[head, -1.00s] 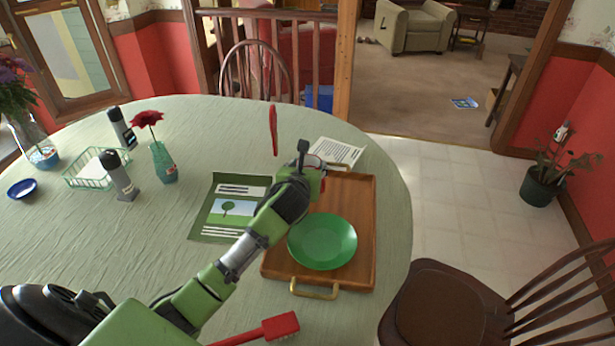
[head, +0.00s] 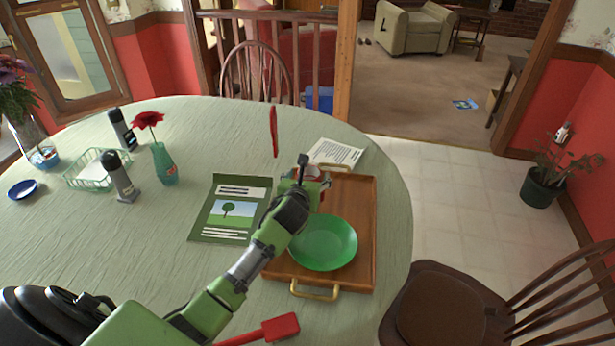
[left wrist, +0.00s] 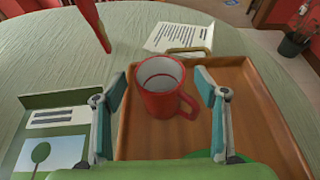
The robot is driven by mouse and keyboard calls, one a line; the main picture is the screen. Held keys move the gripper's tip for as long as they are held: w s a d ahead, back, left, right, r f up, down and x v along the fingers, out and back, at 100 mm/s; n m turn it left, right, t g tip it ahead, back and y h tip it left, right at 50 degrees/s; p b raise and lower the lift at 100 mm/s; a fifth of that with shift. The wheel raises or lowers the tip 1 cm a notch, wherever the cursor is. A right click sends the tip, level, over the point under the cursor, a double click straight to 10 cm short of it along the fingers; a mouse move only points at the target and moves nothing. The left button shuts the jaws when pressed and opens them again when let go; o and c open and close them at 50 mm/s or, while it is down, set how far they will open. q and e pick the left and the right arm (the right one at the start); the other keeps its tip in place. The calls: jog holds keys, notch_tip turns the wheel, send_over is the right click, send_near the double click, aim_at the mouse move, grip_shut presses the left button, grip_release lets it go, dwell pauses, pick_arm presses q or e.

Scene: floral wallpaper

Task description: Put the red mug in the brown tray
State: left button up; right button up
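The red mug (left wrist: 158,104) has a white inside and its handle turned to the lower right in the left wrist view. It appears upright at the far left part of the brown tray (head: 365,205); whether its base rests fully on the tray floor is hidden. My left gripper (head: 311,174) is over the far end of the tray. In the left wrist view its two fingers (left wrist: 160,85) are spread on either side of the mug, with visible gaps. In the head view the gripper mostly hides the mug. My right gripper is not in view.
A green plate (head: 322,243) lies in the near part of the tray. A green leaflet (head: 231,210) lies left, a white printed sheet (head: 336,152) behind. A red-headed utensil (head: 281,327) lies near the front.

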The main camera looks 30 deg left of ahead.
pick_arm(q)
jog(key=v, duration=1.2)
jog(key=shift+p, duration=0.3)
jog(key=shift+r, duration=0.15)
